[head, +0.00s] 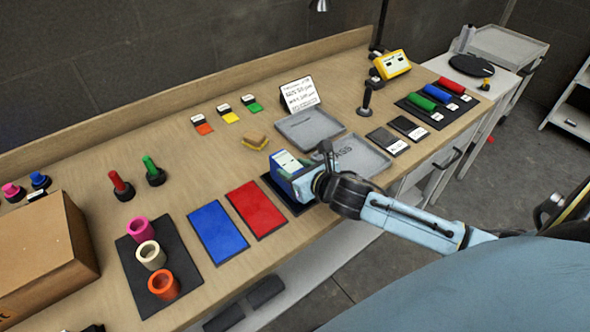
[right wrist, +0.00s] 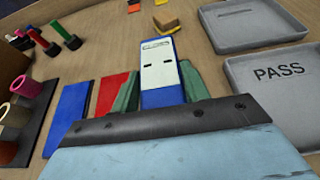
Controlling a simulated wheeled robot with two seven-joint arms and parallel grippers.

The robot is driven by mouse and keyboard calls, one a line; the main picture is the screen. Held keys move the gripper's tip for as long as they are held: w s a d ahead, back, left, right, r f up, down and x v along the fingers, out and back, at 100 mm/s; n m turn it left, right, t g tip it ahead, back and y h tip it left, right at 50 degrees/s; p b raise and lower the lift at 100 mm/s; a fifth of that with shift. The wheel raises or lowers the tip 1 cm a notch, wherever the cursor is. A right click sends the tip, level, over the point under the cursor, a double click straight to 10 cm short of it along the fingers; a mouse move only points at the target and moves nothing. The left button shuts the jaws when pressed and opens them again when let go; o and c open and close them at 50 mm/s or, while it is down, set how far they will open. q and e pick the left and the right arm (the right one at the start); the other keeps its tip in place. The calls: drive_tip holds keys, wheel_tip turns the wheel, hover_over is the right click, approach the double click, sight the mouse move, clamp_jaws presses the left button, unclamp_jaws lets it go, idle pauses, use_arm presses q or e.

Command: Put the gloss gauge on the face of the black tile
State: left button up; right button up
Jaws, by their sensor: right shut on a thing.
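The gloss gauge (head: 289,167) is a blue box with a white face. It is over the black tile (head: 272,188), which shows as a dark edge around its base at the right end of the tile row. I cannot tell whether its base touches the tile. My right gripper (head: 312,178) is shut on the gauge from the right side. In the right wrist view the gauge (right wrist: 160,72) stands between the two fingers, and the black tile is hidden there. My left gripper is not in view.
The red tile (head: 256,209) and blue tile (head: 218,232) lie just left. A grey tray marked PASS (head: 362,158) is close on the right, with another grey tray (head: 308,128) behind. A yellow-brown block (head: 255,141) lies behind the gauge. A cardboard box (head: 45,255) stands at far left.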

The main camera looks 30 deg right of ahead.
drive_tip(key=shift+r, duration=0.1)
drive_tip(key=o, duration=1.2)
drive_tip(key=v, duration=1.2)
drive_tip(key=shift+p, duration=0.4)
